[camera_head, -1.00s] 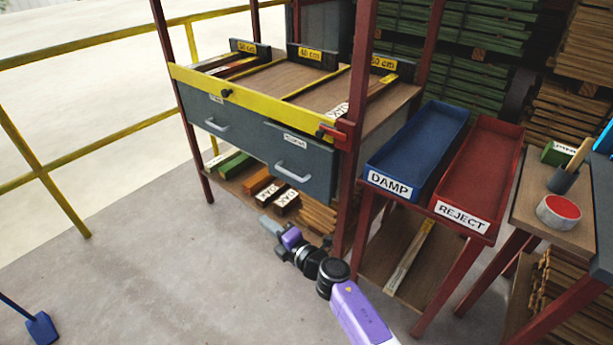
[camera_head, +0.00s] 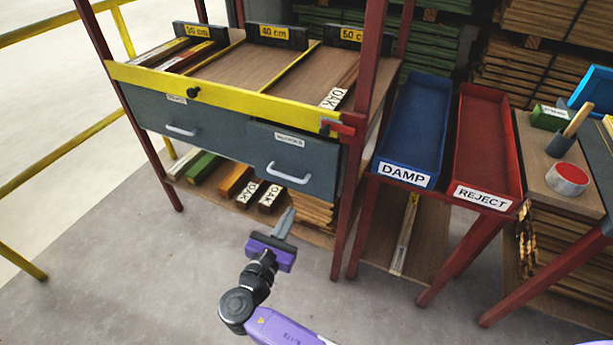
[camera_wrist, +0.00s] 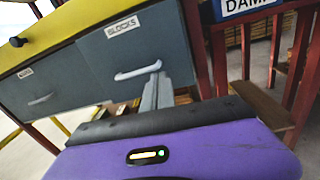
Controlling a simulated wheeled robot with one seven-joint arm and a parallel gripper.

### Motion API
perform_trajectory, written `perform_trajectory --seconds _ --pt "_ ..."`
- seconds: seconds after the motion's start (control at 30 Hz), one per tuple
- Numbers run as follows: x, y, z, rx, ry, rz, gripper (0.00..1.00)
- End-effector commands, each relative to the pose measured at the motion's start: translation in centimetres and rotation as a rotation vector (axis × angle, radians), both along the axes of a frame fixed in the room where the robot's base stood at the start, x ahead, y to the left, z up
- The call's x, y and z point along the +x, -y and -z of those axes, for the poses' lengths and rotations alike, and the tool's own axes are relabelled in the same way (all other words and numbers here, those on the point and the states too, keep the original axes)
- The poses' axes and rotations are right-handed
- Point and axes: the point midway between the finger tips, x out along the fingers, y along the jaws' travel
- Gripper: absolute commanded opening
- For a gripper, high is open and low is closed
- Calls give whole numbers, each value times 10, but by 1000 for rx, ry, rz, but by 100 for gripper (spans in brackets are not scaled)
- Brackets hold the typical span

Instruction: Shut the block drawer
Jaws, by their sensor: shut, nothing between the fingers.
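The block drawer (camera_head: 293,160) is the grey right-hand drawer under the yellow rail, with a BLOCKS label and a pale bar handle. Its front stands out ahead of the left drawer, so it is partly open. In the wrist view the drawer (camera_wrist: 140,50) fills the upper middle, its handle (camera_wrist: 138,71) just above the fingers. My gripper (camera_head: 287,217) is shut and empty, below and in front of the drawer, pointing up toward it. In the wrist view my gripper's fingers (camera_wrist: 156,90) overlap the drawer's lower edge; I cannot tell whether they touch it.
The left drawer (camera_head: 179,120) looks shut. A red post (camera_head: 354,140) stands right of the block drawer. The blue DAMP tray (camera_head: 413,130) and red REJECT tray (camera_head: 487,150) are further right. Timber (camera_head: 238,182) lies on the shelf below. The floor in front is clear.

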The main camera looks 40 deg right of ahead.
Motion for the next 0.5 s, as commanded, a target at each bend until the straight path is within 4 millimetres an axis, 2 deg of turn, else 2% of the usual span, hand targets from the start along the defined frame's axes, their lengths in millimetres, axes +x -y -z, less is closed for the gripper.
perform_trajectory --seconds 0.1,0.17,0.33,0.5 --pt "-17 7 -2 -37 -60 75 0" --pt "-19 9 -3 -45 -78 86 0" --pt "-14 23 -2 -47 -86 85 0" --pt "-3 53 -2 -46 -85 87 0"
